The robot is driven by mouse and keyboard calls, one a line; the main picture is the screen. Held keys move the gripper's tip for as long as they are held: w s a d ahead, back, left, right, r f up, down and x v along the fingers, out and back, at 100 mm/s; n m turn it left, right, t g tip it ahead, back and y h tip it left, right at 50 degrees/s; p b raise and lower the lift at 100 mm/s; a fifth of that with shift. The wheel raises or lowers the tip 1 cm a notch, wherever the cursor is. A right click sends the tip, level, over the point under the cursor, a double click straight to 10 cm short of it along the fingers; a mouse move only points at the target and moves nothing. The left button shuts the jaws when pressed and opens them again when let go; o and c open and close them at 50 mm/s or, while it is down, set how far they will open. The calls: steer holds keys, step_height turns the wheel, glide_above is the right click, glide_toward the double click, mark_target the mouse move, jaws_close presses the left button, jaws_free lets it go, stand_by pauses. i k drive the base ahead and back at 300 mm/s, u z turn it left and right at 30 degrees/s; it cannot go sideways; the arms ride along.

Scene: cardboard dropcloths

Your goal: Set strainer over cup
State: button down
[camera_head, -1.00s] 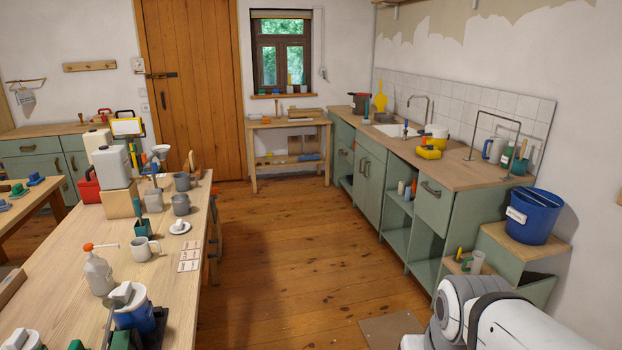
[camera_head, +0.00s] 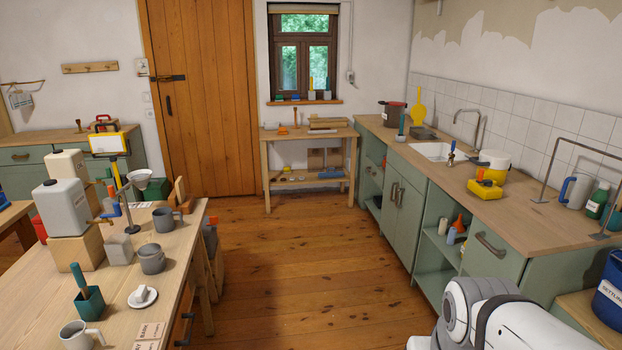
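On the wooden workbench (camera_head: 190,275) at left stand a dark grey mug (camera_head: 164,221), a grey lidded or rimmed pot (camera_head: 152,260) and a pale mug (camera_head: 78,336) near the bottom edge. A funnel-shaped bowl (camera_head: 140,179), whitish with a green lower part, shows at the back of the bench; I cannot tell whether it is a strainer. No other strainer is clear to me, and I cannot tell which mug is the cup. My gripper is not in view; only white and grey parts of my arm show at the lower right.
Canisters on wooden blocks (camera_head: 74,251), a thin stand (camera_head: 129,210) and a green holder (camera_head: 89,302) crowd the bench. Open floor (camera_head: 300,265) lies between.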

mark_target(141, 178)
steer(key=u, duration=0.3)
steer(key=i, duration=1.55)
steer(key=u, duration=0.9)
steer(key=i, duration=1.55)
steer(key=u, duration=0.6)
steer(key=i, duration=0.6)
steer(key=z, duration=0.05)
